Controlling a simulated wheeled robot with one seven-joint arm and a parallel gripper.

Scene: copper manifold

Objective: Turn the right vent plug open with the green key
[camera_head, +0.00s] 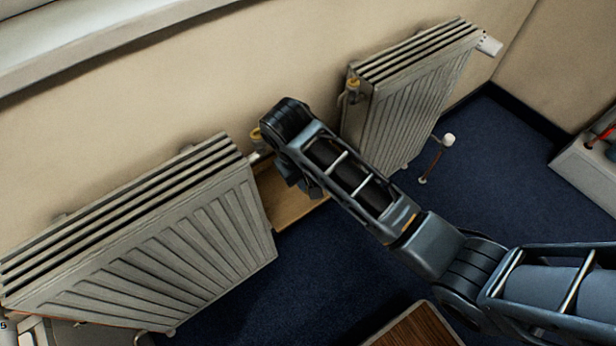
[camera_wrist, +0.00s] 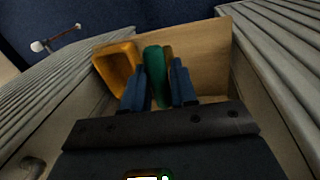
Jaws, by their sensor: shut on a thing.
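In the wrist view my gripper (camera_wrist: 157,80) has its blue fingers shut on the green key (camera_wrist: 154,64), which stands upright between them. A yellow-orange piece (camera_wrist: 114,60) sits just left of the key, and I cannot tell whether they touch. A brass fitting (camera_head: 353,86) is at the upper left corner of the right radiator (camera_head: 405,110). Which part is the right vent plug is unclear.
A pale box (camera_head: 588,165) is at the right edge.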

